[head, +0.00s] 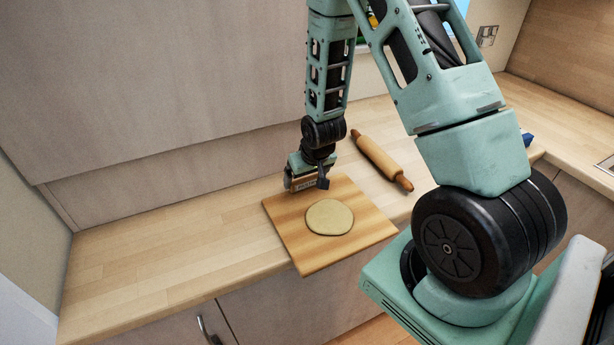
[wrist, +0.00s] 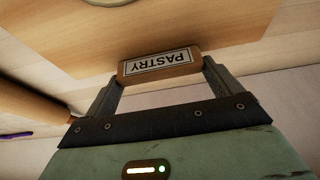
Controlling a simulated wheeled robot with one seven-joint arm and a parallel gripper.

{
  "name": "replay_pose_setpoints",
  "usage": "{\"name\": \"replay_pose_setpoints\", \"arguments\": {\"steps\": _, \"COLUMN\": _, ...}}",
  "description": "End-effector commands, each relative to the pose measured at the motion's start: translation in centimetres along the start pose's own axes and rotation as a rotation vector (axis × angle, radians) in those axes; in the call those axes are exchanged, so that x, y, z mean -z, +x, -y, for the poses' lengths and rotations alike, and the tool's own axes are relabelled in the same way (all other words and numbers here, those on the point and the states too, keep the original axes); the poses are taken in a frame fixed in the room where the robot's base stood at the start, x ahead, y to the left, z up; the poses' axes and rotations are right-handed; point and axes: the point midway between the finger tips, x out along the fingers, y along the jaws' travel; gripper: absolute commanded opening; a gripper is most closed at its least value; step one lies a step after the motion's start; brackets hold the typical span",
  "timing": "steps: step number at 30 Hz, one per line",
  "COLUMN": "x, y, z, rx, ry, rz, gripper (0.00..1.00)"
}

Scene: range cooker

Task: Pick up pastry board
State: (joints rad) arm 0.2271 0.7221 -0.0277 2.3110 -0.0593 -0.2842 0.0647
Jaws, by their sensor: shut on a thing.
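The pastry board (head: 285,222) is a square, striped wooden board on the worktop with a round of pale dough (head: 329,217) on it. Its near corner reaches over the front edge of the worktop. In the wrist view the board (wrist: 200,25) fills the top, with a small wooden block lettered PASTRY (wrist: 160,65) at its edge. My gripper (head: 306,184) is at the far left edge of the board. In the wrist view my gripper (wrist: 160,72) has its two fingers shut on the lettered block, one at each end.
A wooden rolling pin (head: 381,162) lies on the worktop right of the board, and shows at the left of the wrist view (wrist: 30,105). The worktop (head: 160,260) left of the board is clear. A wall panel stands close behind.

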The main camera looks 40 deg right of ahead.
Motion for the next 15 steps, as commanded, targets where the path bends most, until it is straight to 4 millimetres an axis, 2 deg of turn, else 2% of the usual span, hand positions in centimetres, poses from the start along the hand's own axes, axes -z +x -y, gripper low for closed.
{"name": "replay_pose_setpoints", "arguments": {"steps": 1, "x": 0.0, "y": 0.0, "z": 0.0, "rx": 0.0, "ry": 0.0, "rz": -0.001, "gripper": 0.55}}
{"name": "replay_pose_setpoints", "arguments": {"steps": 2, "x": 0.0, "y": 0.0, "z": 0.0, "rx": 0.0, "ry": 0.0, "rz": -0.001, "gripper": 0.96}}
{"name": "replay_pose_setpoints", "arguments": {"steps": 3, "x": 0.0, "y": 0.0, "z": 0.0, "rx": 0.0, "ry": 0.0, "rz": -0.001, "gripper": 1.0}}
{"name": "replay_pose_setpoints", "arguments": {"steps": 11, "x": 0.0, "y": -0.2, "z": 0.0, "rx": 0.0, "ry": 0.0, "rz": -0.001, "gripper": 1.0}}
{"name": "replay_pose_setpoints", "arguments": {"steps": 15, "x": 0.1, "y": -1.2, "z": 0.0, "rx": 0.0, "ry": 0.0, "rz": -0.003, "gripper": 1.0}}
